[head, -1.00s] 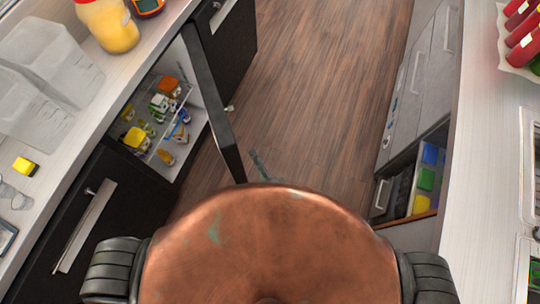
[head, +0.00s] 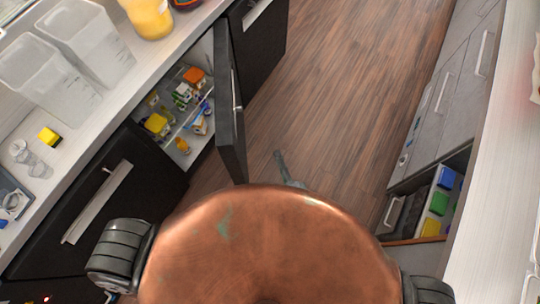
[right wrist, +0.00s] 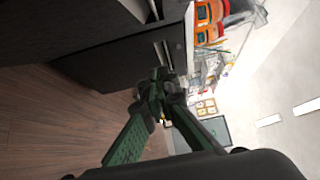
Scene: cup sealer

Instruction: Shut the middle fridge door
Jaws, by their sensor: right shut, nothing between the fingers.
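The middle fridge door (head: 230,110) is a dark panel standing open, swung out from the left counter over the floor. Its opening shows shelves with small cartons and jars (head: 184,95). My right gripper (head: 280,158) shows just above my copper-coloured body, slightly right of the door's near end, with a gap of floor between them in the head view. In the right wrist view its green fingers (right wrist: 154,88) meet at the tips, shut and empty, in front of dark cabinet fronts. Whether they touch a panel there I cannot tell. My left gripper is out of view.
The left counter (head: 110,115) carries clear containers (head: 90,45), a yellow jar (head: 150,17) and a small yellow block (head: 49,137). Grey drawers (head: 450,90) and an open shelf with coloured boxes (head: 439,203) line the right. The wooden floor (head: 330,80) between is clear.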

